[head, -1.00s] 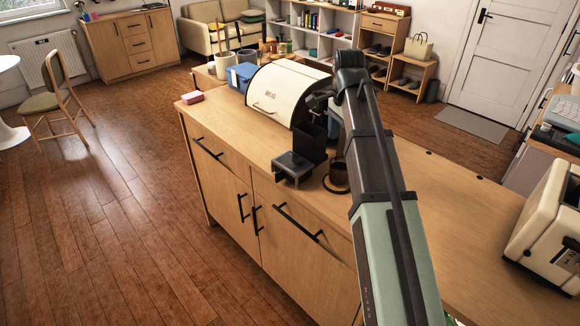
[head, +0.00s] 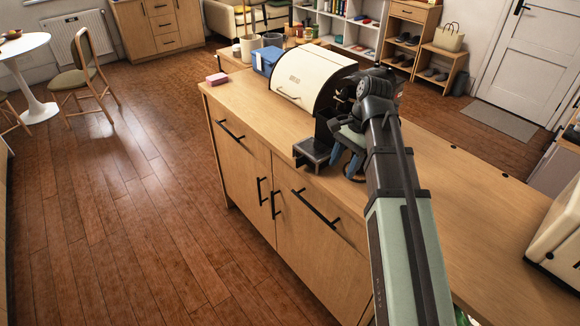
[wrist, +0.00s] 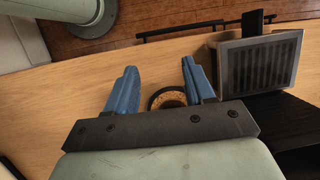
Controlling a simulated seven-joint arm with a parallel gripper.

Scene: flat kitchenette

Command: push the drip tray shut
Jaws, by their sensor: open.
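The drip tray (head: 313,152) is dark with a slatted grille. It sticks out from the black coffee machine (head: 326,128) towards the counter's front edge. In the wrist view the tray (wrist: 258,65) lies right of my gripper, with a dark tab (wrist: 256,22) on its edge-facing side. My gripper (head: 346,160) points down over the counter, just right of the tray and apart from it. In the wrist view its blue fingers (wrist: 159,72) are spread with nothing gripped. A round dark-rimmed thing with a brown middle (wrist: 168,98) shows between and beyond them, partly hidden.
A cream bread bin (head: 300,77) stands behind the machine. A pink block (head: 217,79) lies at the counter's far left corner. Drawer handles (head: 316,208) jut from the counter front. The counter (head: 470,210) is clear to the right, up to a cream appliance (head: 560,235).

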